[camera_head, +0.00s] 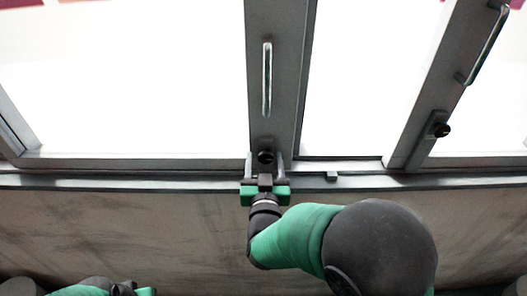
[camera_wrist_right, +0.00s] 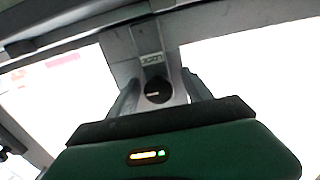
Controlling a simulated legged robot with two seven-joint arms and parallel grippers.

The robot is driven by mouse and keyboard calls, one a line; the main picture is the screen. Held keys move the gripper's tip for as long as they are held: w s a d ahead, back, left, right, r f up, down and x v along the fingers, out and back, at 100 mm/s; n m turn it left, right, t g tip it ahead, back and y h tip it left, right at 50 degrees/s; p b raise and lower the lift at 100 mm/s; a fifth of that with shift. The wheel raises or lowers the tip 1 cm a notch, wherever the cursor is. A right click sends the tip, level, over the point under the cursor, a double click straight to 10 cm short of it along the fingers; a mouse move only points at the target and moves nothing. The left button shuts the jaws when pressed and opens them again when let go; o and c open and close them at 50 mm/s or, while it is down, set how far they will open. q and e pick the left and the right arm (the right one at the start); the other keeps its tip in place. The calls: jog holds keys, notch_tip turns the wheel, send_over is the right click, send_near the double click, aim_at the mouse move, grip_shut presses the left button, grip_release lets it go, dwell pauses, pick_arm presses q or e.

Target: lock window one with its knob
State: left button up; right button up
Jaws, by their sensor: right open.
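Window one appears to be the middle window, with a grey frame post (camera_head: 276,60) that carries a long silver handle (camera_head: 267,80). A small round black knob (camera_head: 265,156) sits low on this post, and it also shows in the right wrist view (camera_wrist_right: 158,91). My right gripper (camera_head: 264,163) is open, with one finger on each side of the knob. In the right wrist view the fingers (camera_wrist_right: 160,95) stand apart from the knob, with gaps on both sides. Part of my left gripper (camera_head: 143,291) shows at the bottom left edge; its fingers cannot be made out.
Another frame post on the right has its own handle (camera_head: 487,45) and black knob (camera_head: 441,130). A sill rail (camera_head: 100,182) runs below the windows, with a small block (camera_head: 332,176) on it. A brown wall (camera_head: 120,230) lies below.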

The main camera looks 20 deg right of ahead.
jog(key=shift+s+d+r, duration=0.15)
jog(key=shift+s+r, duration=0.15)
jog(key=shift+s, duration=0.4)
jog(key=shift+s+r, duration=0.1)
jog(key=shift+s, duration=0.1)
jog(key=shift+c, duration=2.4)
jog(key=shift+w+a, duration=0.25)
jog(key=c, duration=0.5)
grip_shut()
pick_arm(q)
jog(key=shift+s+r, duration=0.2)
jog(key=shift+s, duration=0.55)
jog(key=shift+f, duration=0.1)
pick_arm(e)
jog(key=shift+d, duration=0.1)
